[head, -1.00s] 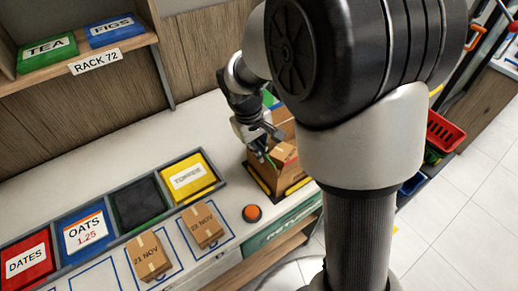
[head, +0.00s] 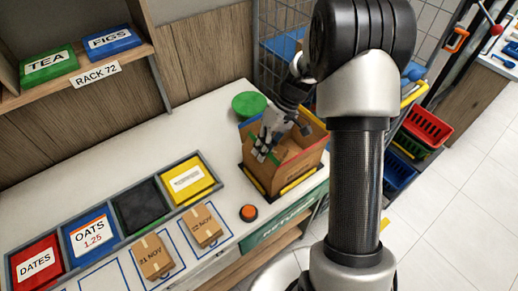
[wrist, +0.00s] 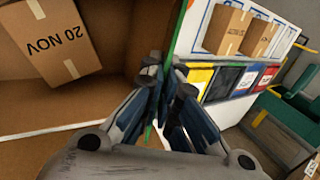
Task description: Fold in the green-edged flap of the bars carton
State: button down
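The bars carton (head: 272,178) stands open on the counter, its inside partly visible. The wrist view looks into the carton (wrist: 105,100), where a small brown box marked 20 NOV (wrist: 55,42) lies. The green-edged flap (wrist: 178,35) stands up from the carton, its green rim running down between my fingers in the wrist view. My gripper (head: 266,146) is at the carton's left side, fingers close together around the rim; it also shows in the wrist view (wrist: 166,75). I cannot tell whether the fingers pinch the flap. The gripper hides part of the flap in the head view.
A red-orange button (head: 249,212) and two small dated boxes (head: 203,226) stand left of the carton. Behind them is a row of bins, including a yellow one (head: 187,179). A green round object (head: 249,104) stands behind the carton. A wire rack (head: 284,40) is at the back.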

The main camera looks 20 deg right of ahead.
jog(key=shift+w+d+f+g+y+b, duration=0.1)
jog(key=shift+d+f+g+y, duration=0.15)
jog(key=shift+y, duration=0.45)
jog(key=shift+w+d+f+g+y+b, duration=0.1)
jog(key=shift+d+f+g+y+b, duration=0.1)
jog(key=shift+y, duration=0.5)
jog(key=shift+d+f+g+y+b, duration=0.15)
jog(key=shift+d+g+y, duration=0.1)
jog(key=shift+y, duration=0.45)
jog(key=c, duration=1.9)
grip_release()
jog(key=v, duration=0.7)
jog(key=shift+d+r, duration=0.1)
jog(key=shift+d, duration=0.1)
jog(key=shift+a, duration=0.1)
